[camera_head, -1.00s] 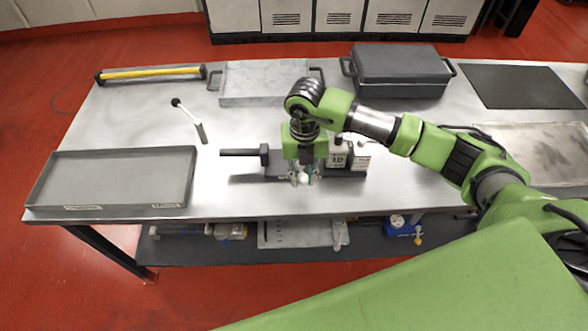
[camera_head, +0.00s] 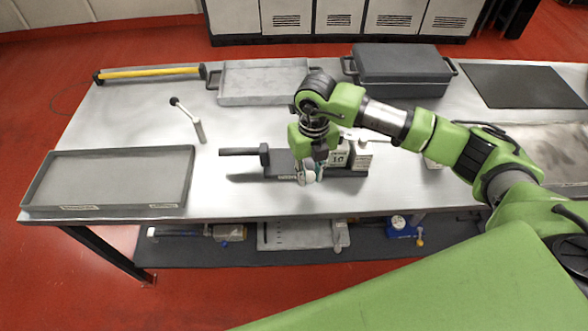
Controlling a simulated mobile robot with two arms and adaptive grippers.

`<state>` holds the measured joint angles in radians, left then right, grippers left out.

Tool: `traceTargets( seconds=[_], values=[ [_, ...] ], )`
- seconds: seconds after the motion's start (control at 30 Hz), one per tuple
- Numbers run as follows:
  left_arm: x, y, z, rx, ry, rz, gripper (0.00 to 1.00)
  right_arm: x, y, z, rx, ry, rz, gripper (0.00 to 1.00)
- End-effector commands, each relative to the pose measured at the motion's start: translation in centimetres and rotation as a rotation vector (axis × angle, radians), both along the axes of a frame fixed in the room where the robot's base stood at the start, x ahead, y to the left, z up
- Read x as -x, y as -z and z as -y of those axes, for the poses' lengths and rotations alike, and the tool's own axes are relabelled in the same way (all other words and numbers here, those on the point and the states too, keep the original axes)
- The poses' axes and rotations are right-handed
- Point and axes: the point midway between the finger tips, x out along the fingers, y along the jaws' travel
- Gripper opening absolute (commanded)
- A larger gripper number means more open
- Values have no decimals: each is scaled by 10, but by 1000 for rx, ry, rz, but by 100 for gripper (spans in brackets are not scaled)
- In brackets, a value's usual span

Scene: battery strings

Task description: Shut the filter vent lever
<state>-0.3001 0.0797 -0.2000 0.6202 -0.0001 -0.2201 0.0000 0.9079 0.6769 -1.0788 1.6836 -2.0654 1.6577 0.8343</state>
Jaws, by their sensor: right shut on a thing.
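A dark filter unit (camera_head: 348,171) lies on the steel table, with a black handle (camera_head: 240,152) sticking out to the left and a pale labelled block (camera_head: 338,158) on top. My right gripper (camera_head: 308,178) points down at the front of this unit. It is shut on a small pale knob, which looks like the end of the vent lever; the fingers and the green wrist hide most of the lever. My left gripper is not in view.
A grey tray (camera_head: 110,206) lies at the front left, a pale tray (camera_head: 265,98) and a dark lidded case (camera_head: 402,64) behind. The table (camera_head: 225,190) is bare between the grey tray and the unit.

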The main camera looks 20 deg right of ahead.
Motion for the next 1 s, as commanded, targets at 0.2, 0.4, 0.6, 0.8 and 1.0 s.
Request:
traceTargets(
  seconds=[0.2,0.4,0.6,0.8,1.0],
  values=[
    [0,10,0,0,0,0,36,-1,1,8,2,-100,2,0],
    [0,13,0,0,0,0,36,-1,0,12,1,-161,1,0],
    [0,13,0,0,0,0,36,-1,0,12,1,-167,1,0],
    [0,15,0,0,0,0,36,-2,1,13,1,-180,1,0],
    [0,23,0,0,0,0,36,-4,2,19,2,-258,2,0]
  ],
)
